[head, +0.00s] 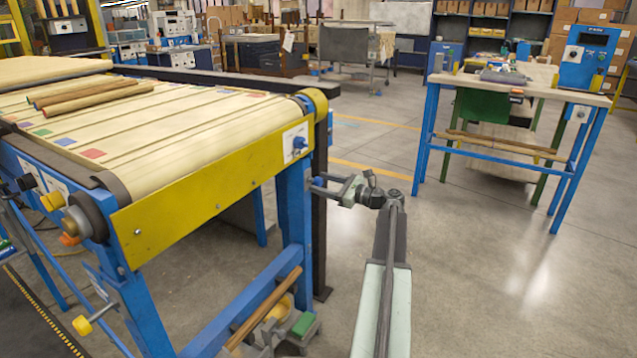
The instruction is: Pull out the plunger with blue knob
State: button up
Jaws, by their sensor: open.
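A blue knob (299,143) stands out from a white plate (291,151) on the yellow end panel (220,175) of the conveyor. I take it to be the plunger's knob; its shaft is too small to make out. My gripper (322,186) is open and empty, pointing left beside the conveyor's blue leg. It is below and to the right of the blue knob, apart from it in the picture. Its fingertips are small and dark, hard to tell from the leg behind.
A yellow knob (83,325) and another yellow knob (52,201) sit on the conveyor's left side. Wooden rods (95,97) lie on the belt (190,125). A blue-legged workbench (540,88) stands at the right. The floor between is open.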

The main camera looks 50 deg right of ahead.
jog(key=shift+x, duration=1.05)
grip_shut()
dwell(0.6)
